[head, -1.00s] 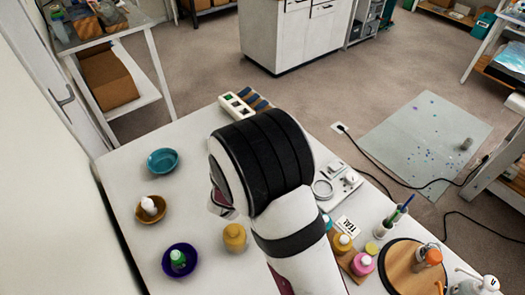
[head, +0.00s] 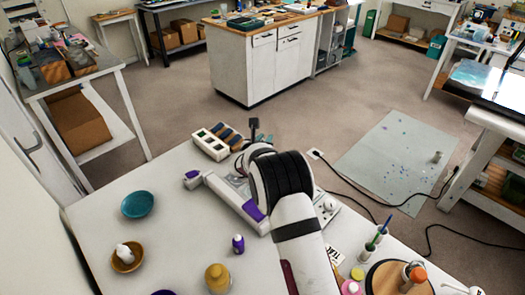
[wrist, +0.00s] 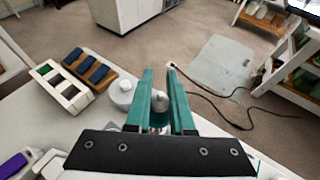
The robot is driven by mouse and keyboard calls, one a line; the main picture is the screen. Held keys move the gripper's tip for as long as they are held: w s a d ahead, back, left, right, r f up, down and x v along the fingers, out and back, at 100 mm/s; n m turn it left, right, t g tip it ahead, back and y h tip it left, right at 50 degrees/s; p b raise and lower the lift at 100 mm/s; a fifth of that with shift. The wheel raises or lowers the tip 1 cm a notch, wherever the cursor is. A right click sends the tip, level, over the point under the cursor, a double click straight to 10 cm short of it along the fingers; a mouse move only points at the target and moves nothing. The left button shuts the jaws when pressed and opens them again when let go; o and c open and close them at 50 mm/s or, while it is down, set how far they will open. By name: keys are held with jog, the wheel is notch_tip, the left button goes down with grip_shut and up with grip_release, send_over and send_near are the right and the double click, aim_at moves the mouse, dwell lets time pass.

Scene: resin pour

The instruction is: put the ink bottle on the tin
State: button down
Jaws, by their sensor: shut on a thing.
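In the wrist view my gripper (wrist: 160,88) has its two teal fingers closed around a small bottle with a pale domed cap (wrist: 160,103), seemingly the ink bottle. Its lower part is mostly hidden by the fingers and the dark gripper bar. A round white lidded container (wrist: 122,93) stands just left of the fingers, apart from them. I cannot tell whether it is the tin. In the head view my arm hides most of the gripper and the held bottle.
A round wooden board (head: 385,278) is at right.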

jog(key=shift+w+a+f, duration=0.1)
jog(key=shift+a+f, duration=0.2)
jog(key=shift+f, duration=1.9)
jog(key=shift+f, duration=0.1)
jog(key=c, duration=0.8)
grip_release()
